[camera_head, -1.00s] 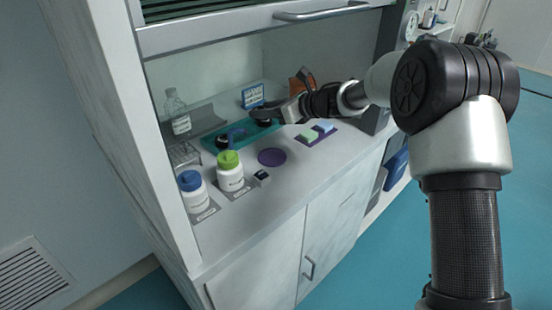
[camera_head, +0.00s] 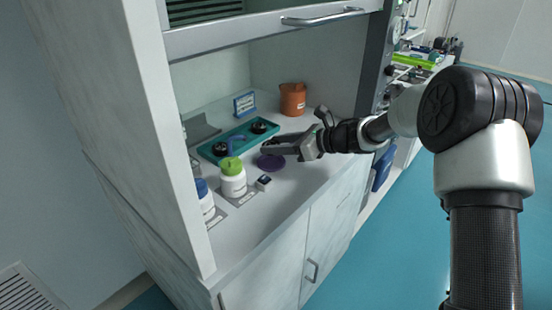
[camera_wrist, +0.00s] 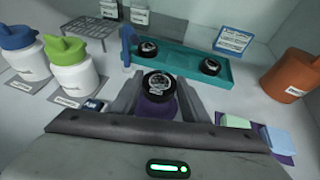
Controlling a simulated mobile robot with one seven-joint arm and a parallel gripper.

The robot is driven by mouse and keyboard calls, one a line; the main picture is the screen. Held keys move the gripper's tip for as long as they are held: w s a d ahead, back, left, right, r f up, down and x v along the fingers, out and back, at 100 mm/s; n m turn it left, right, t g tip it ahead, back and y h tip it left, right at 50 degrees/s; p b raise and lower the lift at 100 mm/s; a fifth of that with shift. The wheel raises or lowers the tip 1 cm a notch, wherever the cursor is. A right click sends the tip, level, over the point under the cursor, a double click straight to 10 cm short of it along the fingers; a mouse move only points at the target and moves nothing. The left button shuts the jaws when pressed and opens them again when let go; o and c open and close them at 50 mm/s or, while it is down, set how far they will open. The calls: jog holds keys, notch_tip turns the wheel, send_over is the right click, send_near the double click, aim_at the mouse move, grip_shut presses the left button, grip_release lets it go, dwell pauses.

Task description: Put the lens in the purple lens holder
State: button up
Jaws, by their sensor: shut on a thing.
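My gripper (camera_wrist: 157,92) is shut on a black-rimmed round lens (camera_wrist: 158,86) in the wrist view, one finger on each side of it. The purple lens holder (camera_wrist: 156,108) is a flat round purple disc on the worktop, partly covered by the lens and fingers in the wrist view. In the head view my gripper (camera_head: 274,149) hangs over the far side of the purple holder (camera_head: 270,163). The lens is hard to make out there. Whether lens and holder touch cannot be told.
A teal tray (camera_wrist: 190,64) behind holds two black round pieces and a blue upright part. A green-capped bottle (camera_head: 232,180), a blue-capped bottle (camera_head: 206,205) and a small dark block (camera_head: 263,182) stand nearby. An orange beaker (camera_head: 292,98) stands at the back right.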

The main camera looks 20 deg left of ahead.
aim_at(276, 164)
jog(key=shift+f+b, duration=0.3)
jog(key=shift+f, duration=1.65)
jog(key=shift+f+b, duration=0.25)
jog(key=shift+b, duration=0.1)
jog(key=o, duration=1.2)
jog(key=shift+r, duration=0.1)
jog(key=shift+c, duration=0.2)
jog(key=shift+r+p, duration=0.3)
jog(key=shift+p, duration=0.2)
jog(key=v, duration=1.2)
jog(key=shift+f+p, duration=0.1)
jog(key=shift+p, duration=0.3)
